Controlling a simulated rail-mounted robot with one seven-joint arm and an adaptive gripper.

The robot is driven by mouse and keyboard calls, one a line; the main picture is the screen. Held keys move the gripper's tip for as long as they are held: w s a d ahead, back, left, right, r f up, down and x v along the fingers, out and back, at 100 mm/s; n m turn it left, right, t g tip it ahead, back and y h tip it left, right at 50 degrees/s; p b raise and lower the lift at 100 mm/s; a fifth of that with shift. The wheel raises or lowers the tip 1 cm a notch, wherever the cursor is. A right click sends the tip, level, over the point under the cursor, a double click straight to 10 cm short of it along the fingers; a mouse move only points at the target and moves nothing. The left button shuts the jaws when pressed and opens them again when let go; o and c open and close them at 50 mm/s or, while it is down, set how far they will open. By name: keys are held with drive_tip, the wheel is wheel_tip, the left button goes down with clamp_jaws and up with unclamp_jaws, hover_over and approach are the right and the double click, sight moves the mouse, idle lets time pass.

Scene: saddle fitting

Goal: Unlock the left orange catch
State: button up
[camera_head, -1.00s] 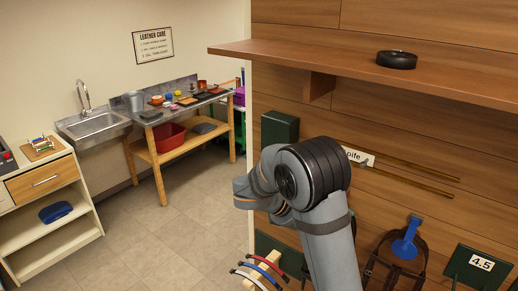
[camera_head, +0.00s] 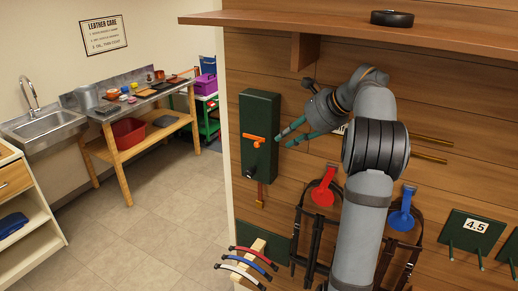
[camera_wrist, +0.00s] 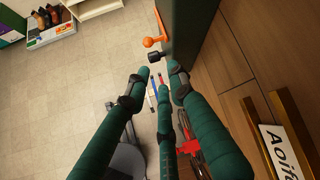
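An orange catch (camera_head: 254,139) sits on the front of a tall dark green box (camera_head: 262,106) on the wooden wall. It also shows near the top of the wrist view (camera_wrist: 153,41), with a dark knob (camera_wrist: 155,56) beside it. My gripper (camera_head: 287,135) has green fingers and is just right of the box, pointing at the catch. In the wrist view my gripper (camera_wrist: 157,80) has its fingers spread, with nothing between them. The fingertips look close to the catch but apart from it.
Red (camera_head: 323,190) and blue (camera_head: 402,217) hangers with dark straps are on the wall below my arm. A wooden shelf (camera_head: 350,33) overhangs above. Open floor (camera_head: 160,210) lies to the left.

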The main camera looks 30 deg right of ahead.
sight(269, 146)
drive_tip(key=shift+w+d+r, duration=0.1)
drive_tip(key=shift+r, duration=0.15)
drive_tip(key=shift+c, duration=0.6)
clamp_jaws()
drive_tip(key=p+x, duration=0.1)
drive_tip(key=x, duration=0.9)
drive_tip(key=shift+w+p, duration=0.1)
drive_tip(key=shift+p, duration=0.3)
